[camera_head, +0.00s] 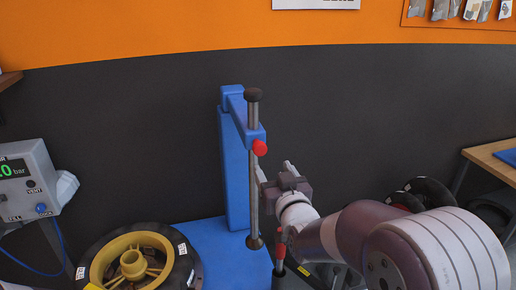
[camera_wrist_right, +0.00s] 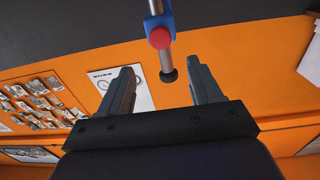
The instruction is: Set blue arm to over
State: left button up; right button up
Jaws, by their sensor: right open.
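The blue arm (camera_head: 241,112) reaches forward from the top of a blue post (camera_head: 235,175) in the head view. It carries an upright grey rod (camera_head: 253,195) with a black top knob (camera_head: 253,94) and a red knob (camera_head: 259,147) on its end. The rod's lower end is to the right of the wheel (camera_head: 96,262). My right gripper (camera_head: 274,173) is open and empty, just right of the rod. In the right wrist view the blue arm (camera_wrist_right: 157,22) and its red knob (camera_wrist_right: 160,38) show beyond the open fingers (camera_wrist_right: 160,72). My left gripper is out of view.
The wheel has a yellow rim and lies flat by the blue base (camera_head: 225,265). A grey pressure box (camera_head: 25,180) stands at the left. A wooden table (camera_head: 492,160) and dark tyres are at the right. A dark and orange wall is behind.

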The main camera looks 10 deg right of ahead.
aim_at(262, 149)
jog(key=w+p, duration=0.2)
jog(key=w, duration=0.3)
jog(key=w+p, duration=0.1)
jog(key=w, duration=0.3)
jog(key=shift+w+d+p, duration=0.2)
jog(key=shift+w+p, duration=0.15)
jog(key=shift+w, duration=0.05)
jog(key=shift+w+a+p, duration=0.15)
jog(key=shift+w, duration=0.35)
jog(key=shift+w+a+p, duration=0.15)
jog(key=shift+w, duration=0.35)
jog(key=shift+w+a, duration=0.1)
jog(key=shift+w, duration=0.1)
jog(key=shift+d, duration=0.2)
